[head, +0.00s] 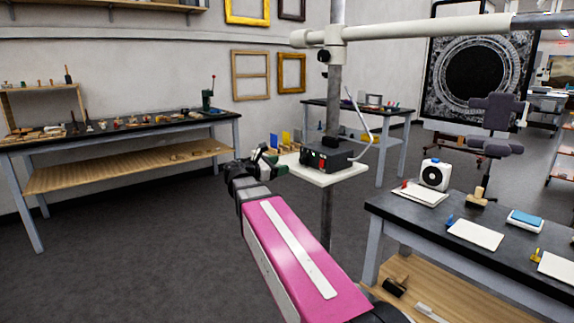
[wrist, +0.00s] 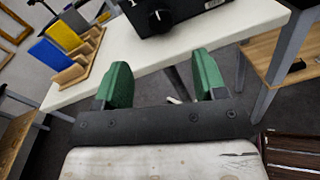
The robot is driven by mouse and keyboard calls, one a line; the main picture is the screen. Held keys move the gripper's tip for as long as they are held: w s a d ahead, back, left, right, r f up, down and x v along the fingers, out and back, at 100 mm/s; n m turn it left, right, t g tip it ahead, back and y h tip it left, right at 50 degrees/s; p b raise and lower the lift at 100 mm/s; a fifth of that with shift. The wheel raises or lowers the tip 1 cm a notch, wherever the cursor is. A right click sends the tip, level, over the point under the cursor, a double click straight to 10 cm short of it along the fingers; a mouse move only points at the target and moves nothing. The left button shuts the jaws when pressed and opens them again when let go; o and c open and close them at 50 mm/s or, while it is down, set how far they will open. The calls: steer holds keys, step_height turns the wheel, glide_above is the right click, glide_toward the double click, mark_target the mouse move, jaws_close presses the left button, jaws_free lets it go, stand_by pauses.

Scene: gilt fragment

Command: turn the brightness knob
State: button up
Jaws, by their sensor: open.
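A black control box (head: 338,159) stands on a small white shelf (head: 313,176) on the post, in the middle of the head view. A red spot shows on its front. In the wrist view the box (wrist: 192,8) is cut off by the top edge, and a round black knob (wrist: 160,20) faces me on its front. I cannot read any label on it. My gripper (head: 268,160) is just left of the shelf in the head view. In the wrist view my gripper (wrist: 163,80) has its green fingers apart with nothing between them, short of the knob and not touching it.
A wooden rack (wrist: 84,62) with blue and yellow plates stands on the shelf left of the box. A white cable (head: 368,125) hangs behind the box. A dark workbench (head: 430,208) is at right, another bench (head: 120,130) at left. Open floor lies between.

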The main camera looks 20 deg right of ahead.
steer(key=shift+s+a, duration=0.15)
steer(key=shift+a, duration=0.35)
steer(key=n+g+y, duration=0.2)
steer(key=n+y, duration=0.1)
steer(key=y, duration=0.1)
glide_toward(301, 160)
steer(key=x, duration=0.9)
steer(key=shift+d, duration=0.25)
steer(key=c, duration=0.9)
